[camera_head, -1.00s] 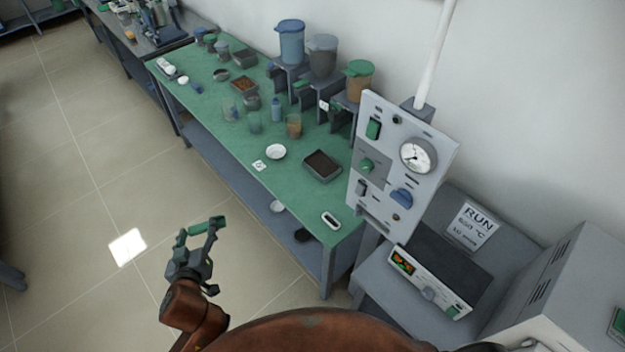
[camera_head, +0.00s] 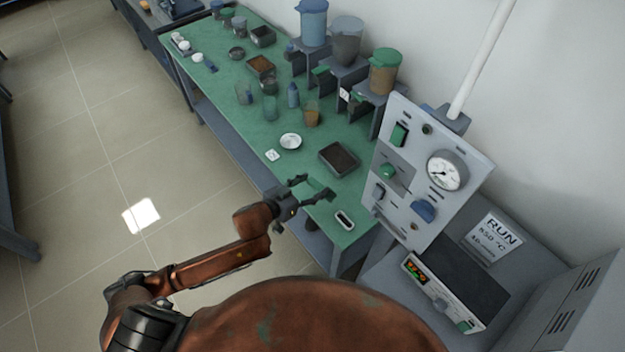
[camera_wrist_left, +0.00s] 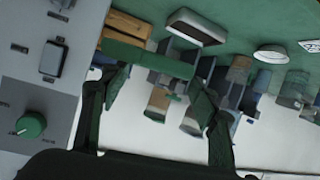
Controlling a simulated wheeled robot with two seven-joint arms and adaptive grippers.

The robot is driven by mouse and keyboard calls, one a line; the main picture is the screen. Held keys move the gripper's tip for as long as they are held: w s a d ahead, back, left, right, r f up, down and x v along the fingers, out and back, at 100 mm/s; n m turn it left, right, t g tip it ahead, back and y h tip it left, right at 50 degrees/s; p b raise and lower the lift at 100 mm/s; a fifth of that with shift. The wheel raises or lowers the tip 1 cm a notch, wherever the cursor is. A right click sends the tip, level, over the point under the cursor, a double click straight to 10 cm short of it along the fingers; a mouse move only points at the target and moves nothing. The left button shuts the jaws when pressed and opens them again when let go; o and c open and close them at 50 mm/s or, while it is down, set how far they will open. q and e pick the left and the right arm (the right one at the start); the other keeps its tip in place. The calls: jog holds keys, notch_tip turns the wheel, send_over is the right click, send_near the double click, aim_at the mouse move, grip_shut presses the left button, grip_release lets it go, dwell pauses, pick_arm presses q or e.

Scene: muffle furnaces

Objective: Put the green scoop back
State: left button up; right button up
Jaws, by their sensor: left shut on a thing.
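My left gripper (camera_head: 316,189) is shut on the green scoop (camera_head: 322,197), just over the near end of the green bench (camera_head: 240,130). In the left wrist view the scoop shows as a green bar (camera_wrist_left: 148,58) across the fingertips of the gripper (camera_wrist_left: 150,75); which part is bowl and which is handle is unclear. Green pieces also show by the grey stands (camera_head: 357,95) at the bench's wall side; I cannot tell if they are scoops. My right gripper is not in view.
A dark-filled tray (camera_head: 325,152), a white dish (camera_head: 290,141) and a small device with a dark screen (camera_head: 344,219) lie near the gripper. Lidded jugs (camera_head: 384,75) stand along the wall. A control panel (camera_head: 408,200) and furnace unit (camera_head: 478,290) are to the right.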

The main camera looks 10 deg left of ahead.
pick_arm(q)
jog(key=shift+w+a+f+m+g+h, duration=0.1)
jog(key=shift+w+f+m+g+h, duration=0.15)
jog(key=shift+f+m, duration=0.2)
jog(key=shift+w+a+f+m+g+h, duration=0.15)
jog(key=shift+f+m+h, duration=0.2)
jog(key=shift+f, duration=0.2)
jog(key=w+a+f, duration=0.2)
jog(key=w+f, duration=0.1)
jog(key=w, duration=0.1)
jog(key=w+a+f+b, duration=0.1)
jog(key=w+a+f, duration=0.1)
jog(key=w+f, duration=0.2)
jog(key=w+a+f, duration=0.2)
jog(key=w+f, duration=0.1)
jog(key=w, duration=0.1)
jog(key=shift+w+a+f+b, duration=0.1)
jog(key=shift+w+f+b, duration=0.1)
jog(key=shift+w+b, duration=0.1)
jog(key=shift+f, duration=1.45)
jog(key=shift+f, duration=0.15)
jog(key=o, duration=1.7)
jog(key=shift+c, duration=0.2)
